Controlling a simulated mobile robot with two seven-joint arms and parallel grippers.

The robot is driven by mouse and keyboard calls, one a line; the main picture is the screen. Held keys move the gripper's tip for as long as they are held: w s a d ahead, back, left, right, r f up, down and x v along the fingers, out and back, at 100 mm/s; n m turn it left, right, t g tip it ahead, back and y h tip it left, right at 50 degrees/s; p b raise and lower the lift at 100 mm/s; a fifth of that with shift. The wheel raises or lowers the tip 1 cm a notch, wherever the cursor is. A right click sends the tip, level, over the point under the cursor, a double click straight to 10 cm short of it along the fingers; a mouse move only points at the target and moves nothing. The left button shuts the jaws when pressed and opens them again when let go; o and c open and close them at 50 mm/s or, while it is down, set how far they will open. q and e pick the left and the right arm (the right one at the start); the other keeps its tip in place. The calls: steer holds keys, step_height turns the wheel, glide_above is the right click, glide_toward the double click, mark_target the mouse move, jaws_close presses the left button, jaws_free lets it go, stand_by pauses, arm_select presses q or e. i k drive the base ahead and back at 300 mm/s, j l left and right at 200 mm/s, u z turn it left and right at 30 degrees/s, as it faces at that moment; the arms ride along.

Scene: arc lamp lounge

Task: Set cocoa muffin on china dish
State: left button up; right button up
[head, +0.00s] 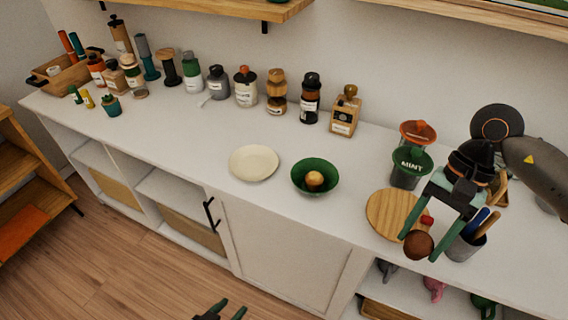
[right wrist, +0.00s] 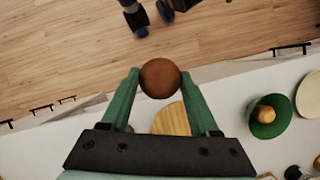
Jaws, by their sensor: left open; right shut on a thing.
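The cocoa muffin (head: 418,245) is a dark brown round thing. My right gripper (head: 419,237) is shut on it, above the front edge of the counter near the round wooden board. The right wrist view shows the muffin (right wrist: 160,78) between the green fingertips of my right gripper (right wrist: 160,85). The china dish (head: 254,163) is a cream round plate, flat and empty on the counter, left of the green bowl. Part of the dish (right wrist: 309,97) shows at the right edge of the right wrist view. My left gripper (head: 220,310) is open and empty, low over the floor.
A green bowl (head: 301,175) holding a light brown round thing (head: 314,180) stands between dish and board (head: 385,213). A grey cup of utensils (head: 462,248) stands close beside my right gripper.

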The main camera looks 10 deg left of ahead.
mark_target(254, 165)
steer(key=i, duration=0.45)
steer(key=u, duration=1.7)
